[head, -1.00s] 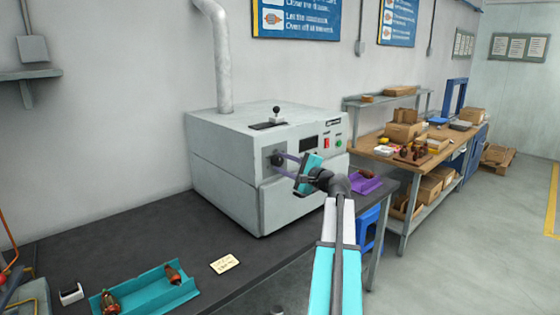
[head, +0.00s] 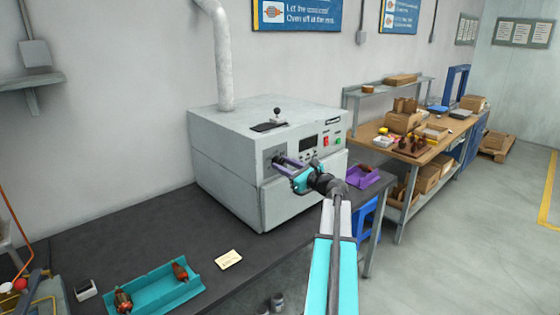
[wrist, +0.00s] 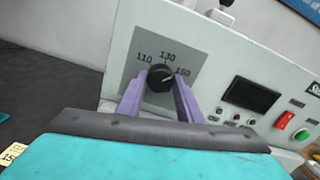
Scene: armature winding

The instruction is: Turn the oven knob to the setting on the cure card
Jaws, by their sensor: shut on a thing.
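The oven (head: 235,150) is a grey box on the dark bench. Its black knob (wrist: 159,78) sits on a grey dial plate marked 110, 130 and 150. A pale pointer line on the knob slants up and right, roughly toward 150. My gripper (head: 279,161) has its two purple fingers on either side of the knob and is shut on it; the fingers also show in the wrist view (wrist: 160,90). The cure card (head: 229,259) lies on the bench in front of the oven. It shows at the wrist view's lower left, cut off, with "15" readable.
A teal tray (head: 151,290) with two wound armatures is at the bench's front left. A purple tray (head: 369,177) stands at the bench's right end. The oven panel has a dark display (wrist: 251,94) and a red switch (wrist: 285,120). A wooden workbench (head: 440,150) stands beyond.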

